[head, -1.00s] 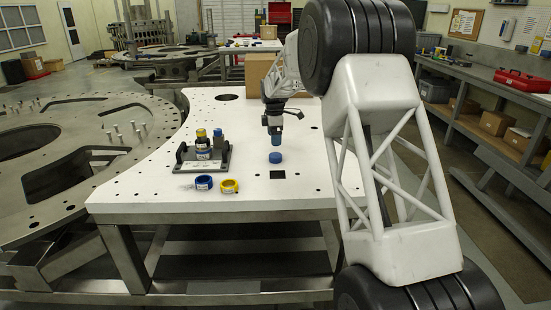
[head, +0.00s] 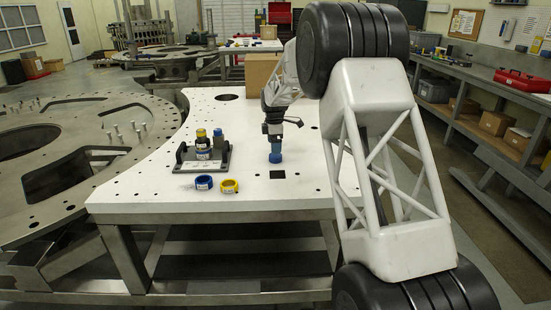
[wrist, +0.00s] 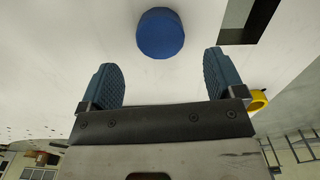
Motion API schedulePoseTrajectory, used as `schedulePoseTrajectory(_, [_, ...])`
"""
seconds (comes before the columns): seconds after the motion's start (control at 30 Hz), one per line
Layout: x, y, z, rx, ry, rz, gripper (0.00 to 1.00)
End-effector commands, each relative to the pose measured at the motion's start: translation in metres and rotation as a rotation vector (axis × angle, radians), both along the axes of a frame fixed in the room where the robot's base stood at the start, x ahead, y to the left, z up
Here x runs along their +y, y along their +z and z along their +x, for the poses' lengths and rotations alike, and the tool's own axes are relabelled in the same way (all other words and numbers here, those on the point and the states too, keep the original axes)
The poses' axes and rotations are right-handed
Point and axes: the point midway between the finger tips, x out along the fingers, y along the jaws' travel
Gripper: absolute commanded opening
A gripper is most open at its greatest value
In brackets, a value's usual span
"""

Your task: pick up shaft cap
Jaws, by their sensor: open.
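The shaft cap looks to be the round blue piece on the white table; it shows in the wrist view (wrist: 161,33) just beyond the fingertips and between their lines. In the head view the blue cap (head: 275,158) sits directly under my gripper (head: 275,149). My gripper also shows in the wrist view (wrist: 162,78), with its two blue ribbed fingers apart and nothing between them. In the head view the fingers overlap the cap's top, so I cannot tell whether they touch it.
A blue ring (head: 203,182) and a yellow ring (head: 229,186) lie near the front edge of the white table (head: 130,198). A black square (head: 277,174) is just in front of the cap. A cardboard box (head: 262,70) stands behind.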

Motion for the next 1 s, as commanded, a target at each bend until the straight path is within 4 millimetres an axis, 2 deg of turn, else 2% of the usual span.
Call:
schedulePoseTrajectory(0.4, [0.0, -0.042, -0.001, 0.0, 0.0, 0.0, 0.88])
schedulePoseTrajectory(1.0, [0.0, -0.045, -0.001, 0.0, 0.0, 0.0, 0.88])
